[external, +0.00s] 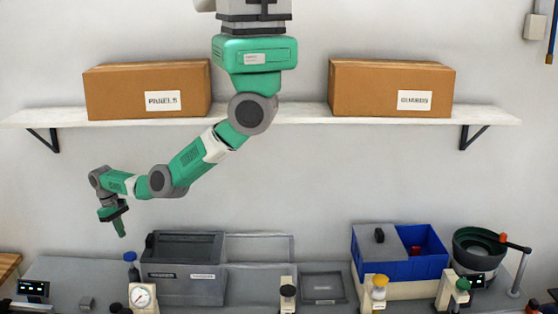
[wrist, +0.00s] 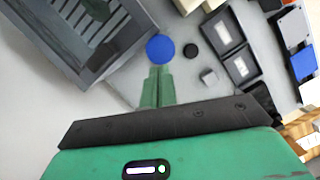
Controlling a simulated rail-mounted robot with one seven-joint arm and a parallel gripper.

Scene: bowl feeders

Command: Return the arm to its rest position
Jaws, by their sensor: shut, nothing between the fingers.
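My arm hangs from a mount at the top of the external view and bends down to the left. My gripper (external: 122,233) points down at the left, in the air above the grey workbench (external: 62,268). In the wrist view my gripper (wrist: 157,72) has its green fingers together, with nothing between them. A round blue cap (wrist: 160,48) appears just beyond the fingertips. In the external view the blue-topped post (external: 130,257) stands below my gripper and apart from it.
A grey bin (external: 183,287) stands right of my gripper, below it. A blue bin (external: 425,267) and a dark bowl feeder (external: 478,246) are at the right. A gauge (external: 142,297) stands at the front. A wall shelf (external: 300,114) holds two cardboard boxes behind my arm.

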